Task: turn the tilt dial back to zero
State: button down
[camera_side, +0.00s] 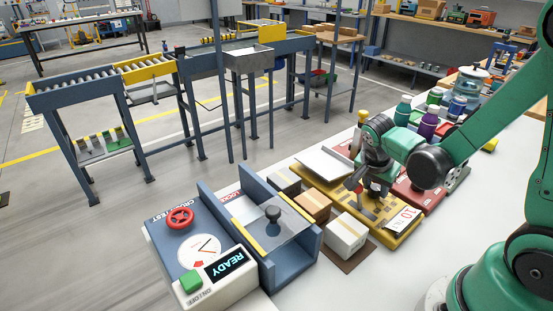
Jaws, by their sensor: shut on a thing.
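A yellow base (399,231) lies on the white table, with a white card (404,219) marked 10 at its near right end. A pale flat plate (323,165) sits at its far left end. My gripper (364,188) points down over the middle of this base. It is shut on a small part there, which I take to be the tilt dial; the fingers and wrist hide most of it. I cannot read the dial's angle.
Boxes (346,234) stand close by; bottles (428,124) crowd behind my wrist.

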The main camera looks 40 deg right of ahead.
aim_at(381, 204)
jog(key=n+t, duration=0.1)
jog(key=n, duration=0.1)
jog(key=n+t, duration=0.1)
jog(key=n, duration=0.2)
jog(key=shift+s+n+y, duration=0.1)
jog(key=shift+n+y, duration=0.2)
jog(key=n+y, duration=0.1)
jog(key=n, duration=0.2)
jog(key=n+t+y, duration=0.1)
jog(key=n, duration=0.2)
jog(key=shift+d+t, duration=0.15)
jog(key=shift+t, duration=0.15)
dwell(0.3)
jog(key=shift+c, duration=2.4)
grip_release()
jog(key=shift+v, duration=2.85)
